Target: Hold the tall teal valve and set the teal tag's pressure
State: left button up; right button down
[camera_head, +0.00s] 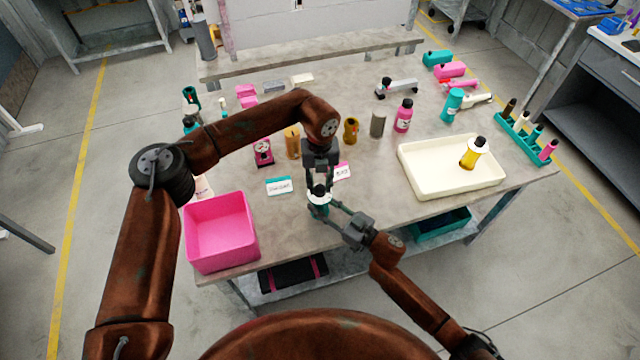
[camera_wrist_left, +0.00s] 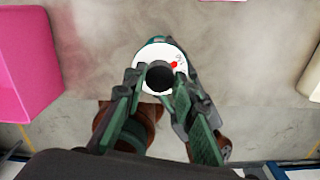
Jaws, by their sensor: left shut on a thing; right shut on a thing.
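The tall teal valve (camera_head: 318,207) stands upright near the table's front edge, its white dial and black knob on top. My left gripper (camera_head: 319,183) comes down from above and is shut on the knob. In the left wrist view, the white dial (camera_wrist_left: 150,57) shows a red mark at its right, and my left fingers (camera_wrist_left: 160,88) flank the black knob (camera_wrist_left: 159,76). My right gripper (camera_head: 330,209) is shut on the valve's body from the front right. The teal tag (camera_head: 279,186) lies left of the valve; its writing is too small to read.
A pink bin (camera_head: 221,231) stands at the front left; a cream tray (camera_head: 418,183) with a yellow bottle (camera_head: 473,152) is at the right. A pink-edged tag (camera_head: 342,171) lies just behind the valve. Several bottles and valves stand farther back.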

aim_at(320, 187)
pick_arm(q)
jog(key=shift+w, duration=0.1)
pick_arm(e)
jog(key=shift+s+a, duration=0.1)
pick_arm(q)
jog(key=o, duration=1.2)
jog(key=shift+c, duration=0.2)
jog(key=shift+r, duration=0.1)
notch_tip(320, 187, up, 12)
pick_arm(e)
jog(key=c, duration=1.3)
grip_release()
